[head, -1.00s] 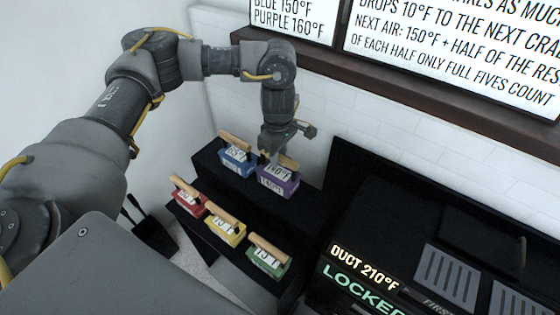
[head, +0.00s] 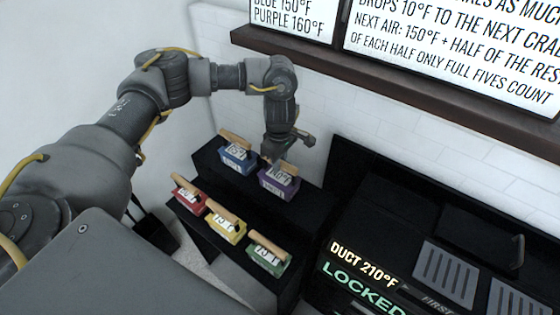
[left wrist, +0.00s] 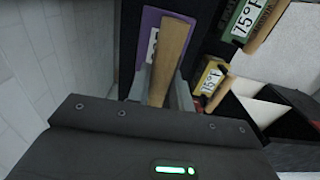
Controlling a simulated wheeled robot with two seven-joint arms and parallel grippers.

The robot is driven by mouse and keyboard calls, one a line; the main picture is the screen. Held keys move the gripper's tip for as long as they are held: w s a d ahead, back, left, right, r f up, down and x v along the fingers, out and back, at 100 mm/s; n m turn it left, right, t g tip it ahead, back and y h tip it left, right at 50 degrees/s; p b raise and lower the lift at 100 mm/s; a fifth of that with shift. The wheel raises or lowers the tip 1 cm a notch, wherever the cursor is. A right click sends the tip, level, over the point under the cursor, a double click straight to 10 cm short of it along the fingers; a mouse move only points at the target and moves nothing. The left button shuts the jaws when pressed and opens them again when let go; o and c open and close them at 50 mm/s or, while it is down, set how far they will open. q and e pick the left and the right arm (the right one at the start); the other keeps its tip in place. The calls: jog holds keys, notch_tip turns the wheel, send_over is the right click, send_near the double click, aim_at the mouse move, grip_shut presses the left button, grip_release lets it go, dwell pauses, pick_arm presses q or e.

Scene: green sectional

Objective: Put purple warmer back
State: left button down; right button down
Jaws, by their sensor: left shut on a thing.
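The purple warmer (head: 272,185) is a small purple block with a wooden handle and a white label that seems to read 140°F. It is at the right end of the upper black step (head: 312,200), beside the blue warmer (head: 237,160). My left gripper (head: 274,156) comes down on it from above and is shut on its wooden handle. In the left wrist view, my left gripper's fingers (left wrist: 160,92) sit on both sides of the handle, with the purple body (left wrist: 146,28) beyond. Whether its base touches the step is hard to tell. My right gripper is out of view.
Red (head: 188,199), yellow (head: 226,228) and green (head: 267,260) warmers stand on the lower step. A black unit reading "DUCT 210°F" and "LOCKED" (head: 365,288) is at right. A tiled wall (head: 370,140) and wooden ledge (head: 390,82) are behind.

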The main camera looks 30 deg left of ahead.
pick_arm(q)
jog(key=c, duration=1.3)
grip_release()
jog(key=shift+f, duration=0.1)
jog(key=shift+o, duration=0.2)
jog(key=shift+r, duration=0.3)
notch_tip(320, 180, up, 12)
jog(key=shift+f+b, duration=0.15)
jog(key=shift+b, duration=0.3)
